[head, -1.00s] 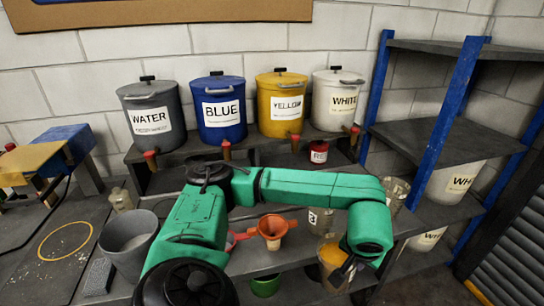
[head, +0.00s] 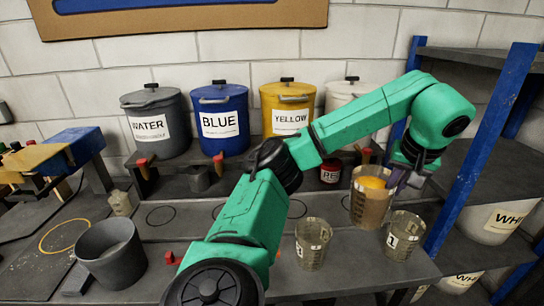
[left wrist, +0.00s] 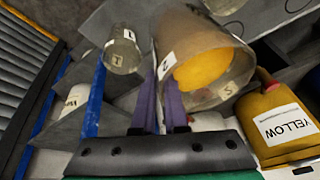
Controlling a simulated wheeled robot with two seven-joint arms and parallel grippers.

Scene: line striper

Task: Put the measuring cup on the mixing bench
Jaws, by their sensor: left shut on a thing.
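The measuring cup (head: 367,208) is clear brownish plastic with white labels and yellow-orange content inside. My left gripper (head: 400,178) is shut on the side of this cup and holds it up above the right part of a dark grey bench (head: 190,230). In the left wrist view the cup (left wrist: 225,95) is beside the purple fingers (left wrist: 162,100), its yellow content showing through the open mouth. Two other clear labelled cups, one at the middle (head: 313,245) and one at the right (head: 403,237), stand on the bench. My right gripper is out of view.
Behind are the water (head: 157,120), blue (head: 219,118) and yellow (head: 287,108) tap buckets on a raised shelf. A grey bucket (head: 112,255) stands at left. A blue-post rack (head: 480,150) is close at right. My arm hides part of the bench.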

